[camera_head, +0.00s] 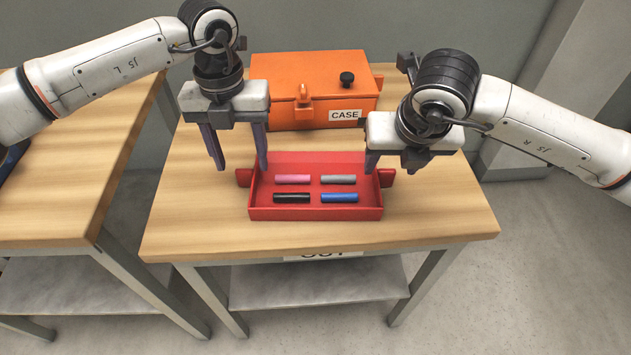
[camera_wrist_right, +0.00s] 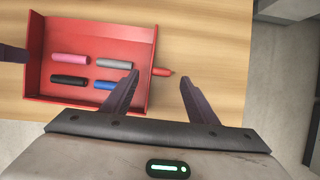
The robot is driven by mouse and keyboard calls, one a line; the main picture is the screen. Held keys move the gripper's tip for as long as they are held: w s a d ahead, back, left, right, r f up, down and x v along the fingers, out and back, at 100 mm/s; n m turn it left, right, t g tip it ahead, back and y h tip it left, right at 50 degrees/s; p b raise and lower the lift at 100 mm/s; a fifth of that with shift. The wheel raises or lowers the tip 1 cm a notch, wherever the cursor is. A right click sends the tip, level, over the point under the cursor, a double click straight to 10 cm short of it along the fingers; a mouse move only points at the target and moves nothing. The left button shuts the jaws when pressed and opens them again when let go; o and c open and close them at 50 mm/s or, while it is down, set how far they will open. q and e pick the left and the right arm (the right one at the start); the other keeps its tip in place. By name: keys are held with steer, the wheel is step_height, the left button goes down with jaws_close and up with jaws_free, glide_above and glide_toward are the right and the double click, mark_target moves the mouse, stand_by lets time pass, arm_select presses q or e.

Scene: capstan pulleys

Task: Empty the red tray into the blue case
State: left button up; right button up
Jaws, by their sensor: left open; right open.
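The red tray (camera_head: 316,214) sits on the wooden table with a handle on each side. In it lie a pink cylinder (camera_head: 292,179), a grey one (camera_head: 338,179), a black one (camera_head: 291,198) and a blue one (camera_head: 339,198). My left gripper (camera_head: 240,168) is open and empty by the left handle (camera_head: 243,178). My right gripper (camera_head: 391,172) is open above the right handle (camera_head: 388,178); in the right wrist view this handle (camera_wrist_right: 163,71) shows between the fingertips, not gripped. An orange case (camera_head: 310,95) labelled "CASE" stands behind the tray, lid shut. No blue case is clearly seen.
A second wooden table (camera_head: 60,170) stands at the left, with a gap between the tables. A dark blue item (camera_head: 12,160) is cut off at the left picture edge. The tabletop (camera_head: 440,215) right of the tray is clear. A black knob (camera_head: 347,78) sits on the orange case.

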mark_target(244, 171)
arm_select(q)
step_height(244, 171, down, 5)
arm_select(e)
steer(key=x, duration=0.5)
arm_select(q)
steer(key=c, duration=1.3)
arm_select(e)
steer(key=c, duration=1.3)
steer(key=shift+r, duration=0.1)
